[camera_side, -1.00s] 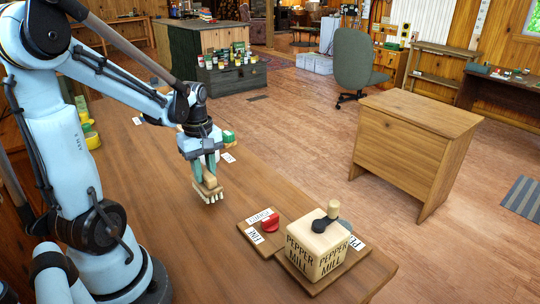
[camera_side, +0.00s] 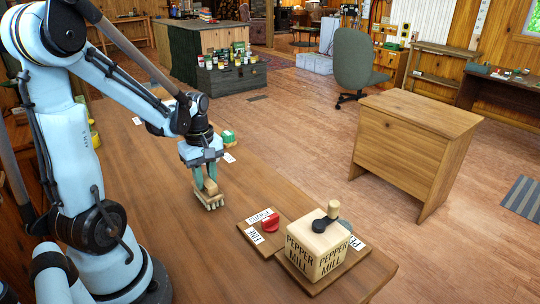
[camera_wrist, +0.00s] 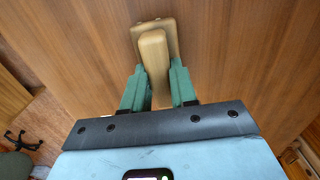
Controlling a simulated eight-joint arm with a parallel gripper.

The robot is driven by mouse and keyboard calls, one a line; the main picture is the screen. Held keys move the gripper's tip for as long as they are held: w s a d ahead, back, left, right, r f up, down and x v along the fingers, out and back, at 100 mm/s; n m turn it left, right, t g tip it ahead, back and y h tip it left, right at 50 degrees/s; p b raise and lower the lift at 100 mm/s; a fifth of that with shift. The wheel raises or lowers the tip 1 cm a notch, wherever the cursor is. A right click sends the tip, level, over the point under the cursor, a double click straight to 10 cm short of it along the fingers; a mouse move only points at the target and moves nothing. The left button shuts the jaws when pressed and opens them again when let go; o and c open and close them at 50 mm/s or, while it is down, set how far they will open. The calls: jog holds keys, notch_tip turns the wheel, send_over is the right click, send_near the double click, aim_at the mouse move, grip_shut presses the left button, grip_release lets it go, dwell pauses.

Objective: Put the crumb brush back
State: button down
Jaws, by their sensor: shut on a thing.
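The crumb brush (camera_side: 208,198) is a small wooden block with a raised wooden grip and pale bristles pointing down. My gripper (camera_side: 205,184) is shut on its grip, above the wooden table. In the wrist view the brush (camera_wrist: 154,45) shows its long rounded grip between the two green fingers of my gripper (camera_wrist: 158,87), with the wider block beyond the fingertips. I cannot tell whether the bristles touch the table.
A pepper mill (camera_side: 312,252) stands on a wooden board at the table's front right. Next to it a labelled board (camera_side: 250,238) carries a red knob (camera_side: 270,222). The table between is clear.

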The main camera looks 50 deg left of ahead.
jog(key=shift+f, duration=0.2)
dwell(0.4)
jog(key=c, duration=0.8)
grip_release()
jog(key=shift+r, duration=0.1)
notch_tip(320, 180, up, 12)
jog(key=f, duration=0.1)
jog(key=w+d+m+t, duration=0.2)
jog(key=d+m+t, duration=0.1)
jog(key=d+m, duration=0.6)
jog(key=w+d+f+m+t, duration=0.1)
jog(key=d+m+t, duration=0.3)
jog(key=d+m, duration=0.4)
jog(key=shift+w+d+f+m, duration=0.3)
jog(key=shift+w+d+m, duration=0.1)
jog(key=shift+m, duration=0.2)
